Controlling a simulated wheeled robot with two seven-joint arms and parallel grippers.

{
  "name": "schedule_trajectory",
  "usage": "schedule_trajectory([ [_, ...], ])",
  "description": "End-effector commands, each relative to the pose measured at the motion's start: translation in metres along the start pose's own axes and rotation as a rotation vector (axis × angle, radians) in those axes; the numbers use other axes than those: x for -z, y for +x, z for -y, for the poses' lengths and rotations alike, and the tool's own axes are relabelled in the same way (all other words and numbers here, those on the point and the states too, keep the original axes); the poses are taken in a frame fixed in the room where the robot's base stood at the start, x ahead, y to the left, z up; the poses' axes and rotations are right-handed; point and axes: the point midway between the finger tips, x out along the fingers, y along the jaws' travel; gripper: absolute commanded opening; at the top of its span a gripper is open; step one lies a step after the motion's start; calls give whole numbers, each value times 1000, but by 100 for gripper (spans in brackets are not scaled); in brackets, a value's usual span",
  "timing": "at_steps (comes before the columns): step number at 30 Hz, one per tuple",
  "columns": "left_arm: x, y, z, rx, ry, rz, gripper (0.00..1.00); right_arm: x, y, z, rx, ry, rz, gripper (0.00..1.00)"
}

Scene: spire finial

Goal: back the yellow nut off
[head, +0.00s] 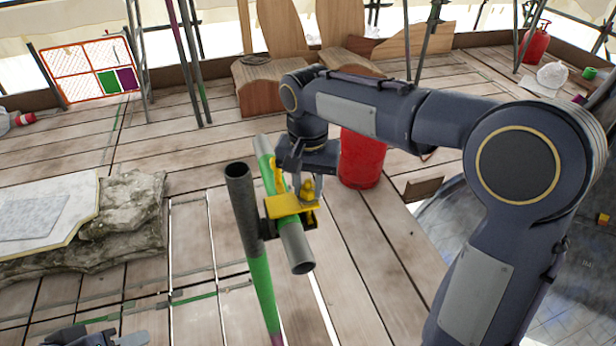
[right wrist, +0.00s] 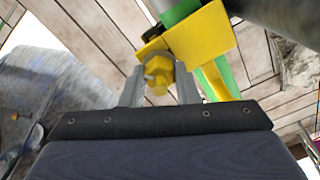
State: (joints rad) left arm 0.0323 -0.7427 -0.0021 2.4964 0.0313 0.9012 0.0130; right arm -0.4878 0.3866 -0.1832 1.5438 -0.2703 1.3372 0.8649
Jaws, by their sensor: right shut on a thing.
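The yellow nut (head: 308,187) sits on a yellow clamp (head: 283,206), which joins a dark, green-banded upright tube (head: 241,195) and a slanting grey-green tube (head: 296,247). My right gripper (head: 306,192) reaches down over the clamp. In the right wrist view the nut (right wrist: 158,70) is between my two grey fingers (right wrist: 160,88), which are shut on it; the clamp (right wrist: 203,45) is just beyond. Part of what seems to be my left gripper (head: 120,339) shows at the bottom left edge, mostly cut off, so its jaws cannot be read.
A red cylinder (head: 363,160) stands close behind my right gripper. A rough stone block (head: 130,215) with a pale sheet (head: 48,215) lies at left. Wooden boxes (head: 268,88) and poles stand at the back. Plank floor between is mostly clear.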

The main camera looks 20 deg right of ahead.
Motion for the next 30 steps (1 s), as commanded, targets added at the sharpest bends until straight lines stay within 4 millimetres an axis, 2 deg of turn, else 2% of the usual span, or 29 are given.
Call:
schedule_trajectory([
  [15, 10, -20, -9, 0, 0, 0, 36, 0, -2, 0, 0, -430, -1, 6],
  [30, 12, -24, -11, 0, 0, 0, 36, 0, -1, 0, 1, -584, -3, 6],
])
